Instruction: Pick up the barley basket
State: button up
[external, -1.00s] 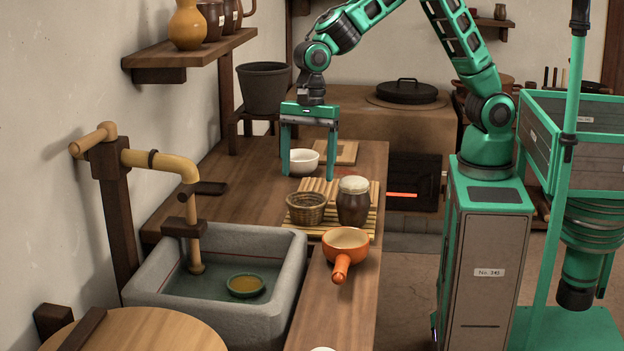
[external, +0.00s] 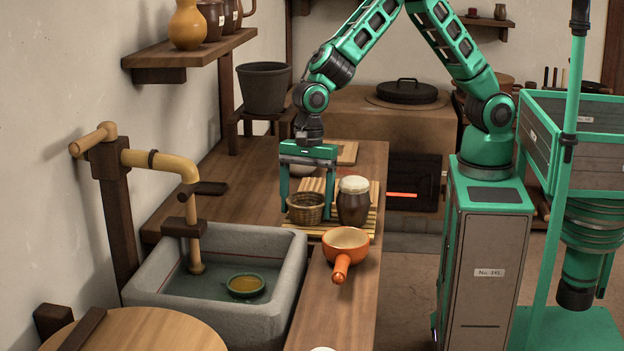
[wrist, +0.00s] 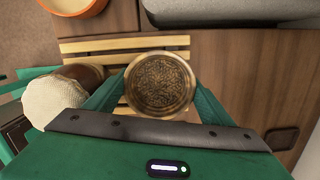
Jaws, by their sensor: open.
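The barley basket (external: 305,209) is a small round woven basket on a slatted wooden rack (external: 330,228) on the counter. In the wrist view the basket (wrist: 160,84) shows from above, with a dark, grainy-looking inside, between the two fingers. My gripper (external: 308,206) is open, pointing down, with its fingers on either side of the basket. I cannot tell whether the fingers touch it.
A dark jar with a pale cover (external: 353,202) stands close to the basket's right on the rack. An orange pan (external: 345,246) sits in front. The stone sink (external: 215,290) lies front left.

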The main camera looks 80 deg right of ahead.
jog(key=c, duration=0.8)
jog(key=shift+c, duration=0.2)
jog(key=shift+r, duration=0.1)
